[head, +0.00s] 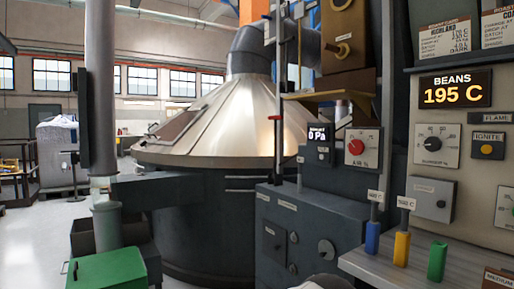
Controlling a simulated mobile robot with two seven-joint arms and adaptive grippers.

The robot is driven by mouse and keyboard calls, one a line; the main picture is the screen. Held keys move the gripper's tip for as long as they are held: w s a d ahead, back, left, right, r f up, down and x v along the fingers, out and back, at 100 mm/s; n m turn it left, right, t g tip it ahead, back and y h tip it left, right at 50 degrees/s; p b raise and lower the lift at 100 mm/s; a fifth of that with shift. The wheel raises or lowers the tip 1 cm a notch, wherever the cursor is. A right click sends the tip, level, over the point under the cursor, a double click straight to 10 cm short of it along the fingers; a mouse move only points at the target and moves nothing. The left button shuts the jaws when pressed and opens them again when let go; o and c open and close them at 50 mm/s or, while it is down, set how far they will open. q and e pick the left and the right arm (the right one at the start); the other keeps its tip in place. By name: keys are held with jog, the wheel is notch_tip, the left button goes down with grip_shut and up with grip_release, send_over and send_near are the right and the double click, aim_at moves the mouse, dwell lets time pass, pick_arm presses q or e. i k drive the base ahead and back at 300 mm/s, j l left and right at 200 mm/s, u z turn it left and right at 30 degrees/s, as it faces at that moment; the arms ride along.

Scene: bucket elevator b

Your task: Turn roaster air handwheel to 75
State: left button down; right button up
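A small red round handle (355,147) sits on a white dial plate with a label below it that seems to read "AIR %". The plate is mounted on the dark panel right of the middle. It is the likely air handwheel. Its setting is too small to read. Neither of my grippers is in view. A pale rounded shape (327,283) is cut off at the bottom edge, and I cannot tell what it is.
A beans display (455,88) reads 195 C. Blue, yellow and green handles (437,262) stand up from a ledge at right. A large metal-coned drum (225,125) stands behind. Open floor lies at left.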

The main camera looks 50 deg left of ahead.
aim_at(356, 147)
jog(key=u, duration=1.05)
